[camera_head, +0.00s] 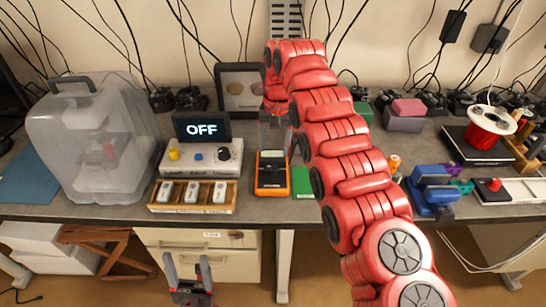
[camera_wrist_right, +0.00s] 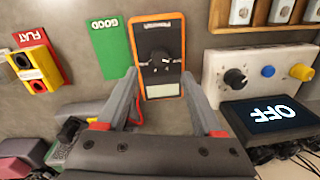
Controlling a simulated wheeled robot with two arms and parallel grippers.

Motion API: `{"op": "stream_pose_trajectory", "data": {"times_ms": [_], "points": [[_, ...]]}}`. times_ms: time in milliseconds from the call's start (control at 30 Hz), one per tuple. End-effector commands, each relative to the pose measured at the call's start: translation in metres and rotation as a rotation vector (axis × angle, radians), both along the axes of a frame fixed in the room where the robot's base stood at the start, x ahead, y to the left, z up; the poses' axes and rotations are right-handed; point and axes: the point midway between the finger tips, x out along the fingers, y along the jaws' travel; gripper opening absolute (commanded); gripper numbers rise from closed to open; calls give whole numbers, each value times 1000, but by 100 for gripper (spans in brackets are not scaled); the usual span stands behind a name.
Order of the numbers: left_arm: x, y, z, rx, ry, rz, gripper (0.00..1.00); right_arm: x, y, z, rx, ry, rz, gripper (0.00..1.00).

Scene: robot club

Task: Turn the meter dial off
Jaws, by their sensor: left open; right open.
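The orange-framed meter (camera_head: 272,189) lies on the grey workbench, with a pale screen and a dark face. In the right wrist view the meter (camera_wrist_right: 163,22) shows a round black dial (camera_wrist_right: 160,61) with a pale mark; its exact setting is too small to read. My right gripper (camera_wrist_right: 158,77) is open, its two fingers either side of the meter's screen end, with the dial just beyond the fingertips. I cannot tell whether they touch the meter. In the head view my right gripper (camera_head: 274,135) is above the meter's far end. My left gripper (camera_head: 190,276) is open and empty, low in front of the bench.
A display reading OFF (camera_head: 202,127) stands behind a white knob box (camera_head: 203,157), left of the meter. A wooden tray (camera_head: 192,208) sits in front. A green GOOD card (camera_wrist_right: 110,45) lies beside the meter. A clear case (camera_head: 95,140) stands at left.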

Motion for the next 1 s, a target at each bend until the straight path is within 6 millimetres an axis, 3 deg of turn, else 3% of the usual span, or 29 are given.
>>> {"op": "stream_pose_trajectory", "data": {"times_ms": [100, 400, 1000], "points": [[0, 0, 32, 0, 0, 0, 67, -1, -1, 42, 1, 0, 0, 68], [0, 0, 74, 0, 0, 0, 67, -1, -5, 89, 1, 0, 1, 68], [0, 0, 79, 0, 0, 0, 67, -1, -6, 96, 1, 1, 0, 68]]}}
